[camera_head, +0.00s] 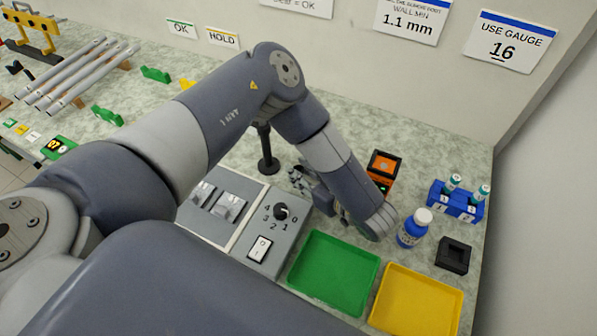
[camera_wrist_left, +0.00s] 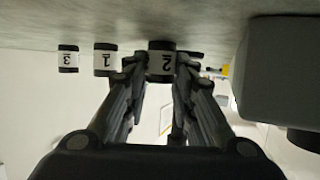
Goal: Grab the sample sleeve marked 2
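In the left wrist view, which is upside down, the sample sleeve marked 2 (camera_wrist_left: 162,60) is a short cylinder with a white band and dark ends. It stands in the gap at the fingertips of my left gripper (camera_wrist_left: 158,86), which is open; I cannot tell whether the fingers touch it. Sleeve 1 (camera_wrist_left: 105,60) is close to the left of it, and sleeve 3 (camera_wrist_left: 68,58) is farther left. In the head view, my left gripper (camera_head: 308,183) is partly hidden by its own wrist, and I cannot make out the sleeves. My right gripper is not in view.
An orange-black device (camera_head: 383,166), a blue bottle (camera_head: 411,232), a blue rack (camera_head: 455,204) holding vials and a black block (camera_head: 453,256) stand right of my wrist. A green tray (camera_head: 334,272), yellow tray (camera_head: 417,302) and dial panel (camera_head: 277,238) are nearer. A black post (camera_head: 266,150) stands behind.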

